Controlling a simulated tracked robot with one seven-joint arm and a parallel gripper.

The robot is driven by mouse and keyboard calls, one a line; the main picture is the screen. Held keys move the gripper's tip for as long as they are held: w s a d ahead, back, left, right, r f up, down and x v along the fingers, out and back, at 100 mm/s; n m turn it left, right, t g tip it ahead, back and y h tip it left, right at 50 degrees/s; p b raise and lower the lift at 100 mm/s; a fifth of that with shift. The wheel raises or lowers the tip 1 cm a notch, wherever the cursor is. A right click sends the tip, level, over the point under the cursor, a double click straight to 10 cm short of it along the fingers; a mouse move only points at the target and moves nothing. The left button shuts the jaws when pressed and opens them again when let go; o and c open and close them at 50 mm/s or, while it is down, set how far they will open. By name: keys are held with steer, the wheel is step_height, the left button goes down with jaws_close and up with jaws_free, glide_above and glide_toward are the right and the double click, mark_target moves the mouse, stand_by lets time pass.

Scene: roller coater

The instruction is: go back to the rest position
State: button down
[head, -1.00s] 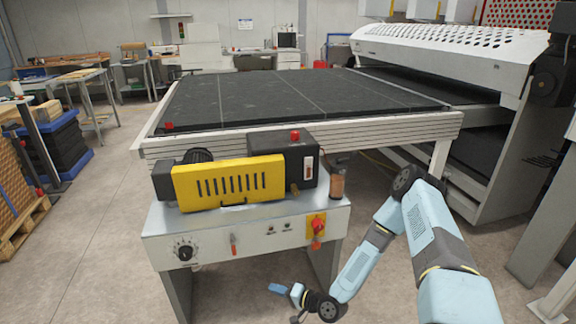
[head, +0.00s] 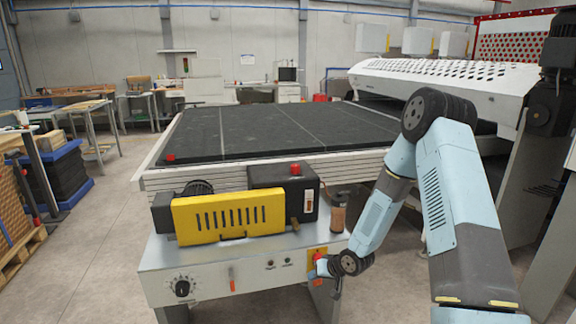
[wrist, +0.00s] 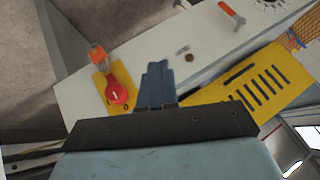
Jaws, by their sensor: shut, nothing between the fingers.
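My gripper (wrist: 157,82) shows in the wrist view with its dark blue fingers together and nothing between them. It points toward the grey control box (head: 205,262) of the roller coater. In the head view my arm folds down on the right, and its wrist end is in front of the box's right side, partly covering the yellow plate of the main switch. The red rotary switch (wrist: 117,93) with an orange tag shows left of the fingers in the wrist view. I cannot tell the gap between fingers and box.
A yellow slotted cover (head: 228,218) and a black motor housing sit on the box. The black conveyor bed (head: 270,130) lies behind, with the white perforated hood (head: 445,78) at the right. Tables and pallets stand at the left. The floor (head: 90,250) at the left is clear.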

steer(key=s+d+r+h, duration=0.2)
steer(key=d+r, duration=0.2)
steer(key=r, duration=0.6)
steer(key=s+d+r+h, duration=0.2)
steer(key=d+r+h, duration=0.15)
steer(key=r, duration=0.55)
steer(key=s+d+r+h, duration=0.2)
steer(key=d+r, duration=0.3)
steer(key=r, duration=0.5)
steer(key=s+d+r+m, duration=0.1)
steer(key=s+r, duration=0.7)
steer(key=s, duration=0.5)
steer(key=s+r+m, duration=0.1)
steer(key=s+r, duration=0.7)
steer(key=s, duration=0.5)
steer(key=shift+s+d+y, duration=0.4)
steer(key=shift+y, duration=0.05)
